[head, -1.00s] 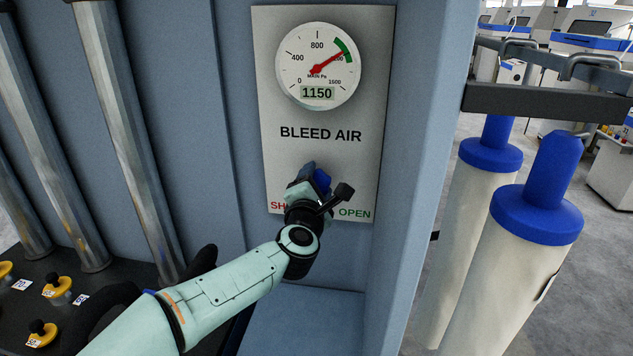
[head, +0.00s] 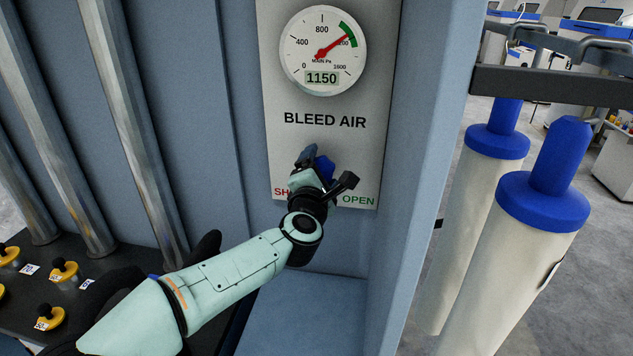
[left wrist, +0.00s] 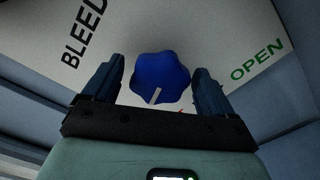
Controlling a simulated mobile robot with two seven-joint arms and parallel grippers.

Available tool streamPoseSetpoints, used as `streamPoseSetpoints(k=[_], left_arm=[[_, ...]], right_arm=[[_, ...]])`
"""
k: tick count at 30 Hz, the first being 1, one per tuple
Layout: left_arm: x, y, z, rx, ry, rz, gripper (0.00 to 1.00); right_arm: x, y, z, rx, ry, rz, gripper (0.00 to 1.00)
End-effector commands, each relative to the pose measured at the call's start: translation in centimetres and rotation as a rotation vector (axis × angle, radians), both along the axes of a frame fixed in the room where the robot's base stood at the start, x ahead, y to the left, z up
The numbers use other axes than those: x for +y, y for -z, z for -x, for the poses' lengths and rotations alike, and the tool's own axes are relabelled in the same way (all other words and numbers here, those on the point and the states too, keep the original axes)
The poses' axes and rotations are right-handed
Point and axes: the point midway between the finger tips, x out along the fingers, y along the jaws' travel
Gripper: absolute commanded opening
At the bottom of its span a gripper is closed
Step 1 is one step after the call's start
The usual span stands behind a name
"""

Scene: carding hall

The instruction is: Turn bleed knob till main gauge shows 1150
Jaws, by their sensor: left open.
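The main gauge (head: 323,52) is at the top of a grey panel marked BLEED AIR. Its digital window reads 1150, and its red needle points up-right into the green band. The blue bleed knob (left wrist: 160,76) sits below, lobed with a white pointer line; in the head view (head: 325,167) it is mostly hidden behind my gripper. My left gripper (head: 316,160) is at the knob. In the left wrist view its two jaws (left wrist: 157,88) stand open, one on each side of the knob, with gaps visible. My right gripper is not in view.
The grey panel (head: 286,95) carries SHUT at left, partly hidden, and OPEN at right. Metal pipes (head: 137,120) and yellow-and-black knobs (head: 65,270) are at left. White cylinders with blue tops (head: 540,190) hang at right, past the blue-grey cabinet edge.

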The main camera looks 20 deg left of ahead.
Motion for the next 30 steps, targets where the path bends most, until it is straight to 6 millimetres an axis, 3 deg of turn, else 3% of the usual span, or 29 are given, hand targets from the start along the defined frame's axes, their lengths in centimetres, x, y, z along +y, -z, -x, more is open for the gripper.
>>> streamPoseSetpoints(k=[12,18,30], left_arm=[[-2.1,0.1,8.2,-0.002,0.002,-0.001,0.86],[-3.0,0.0,11.4,-0.002,0.002,-0.001,0.86],[-3.3,0.0,12.6,0.0,0.001,-0.001,0.86]], right_arm=[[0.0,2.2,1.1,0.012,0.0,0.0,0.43],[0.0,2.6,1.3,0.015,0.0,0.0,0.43],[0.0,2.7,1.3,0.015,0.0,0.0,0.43]])
